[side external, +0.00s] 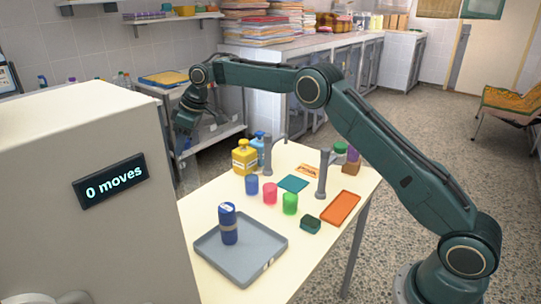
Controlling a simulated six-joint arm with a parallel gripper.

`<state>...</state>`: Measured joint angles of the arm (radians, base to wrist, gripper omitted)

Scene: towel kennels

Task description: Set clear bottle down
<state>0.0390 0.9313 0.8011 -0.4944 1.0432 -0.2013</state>
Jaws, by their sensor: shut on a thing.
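My gripper (183,134) hangs at the left, beyond the near-left corner of the table and just past the pale cabinet. It is shut on a faint see-through shape below it, which looks like the clear bottle (187,172). The bottle looks roughly upright, but its outline is hard to make out against the shelving behind. I cannot tell what, if anything, is under it. The cream table (222,196) stands to the right of my gripper.
A grey tray (262,262) holds a dark blue bottle (229,224). Blue (252,185), pink (270,193) and green (290,203) cups stand mid-table. Yellow (244,158) and light blue (258,146) bottles stand behind. Two grey posts (322,178) rise there. An orange tray (341,207) lies right. The cabinet (75,230) blocks the left.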

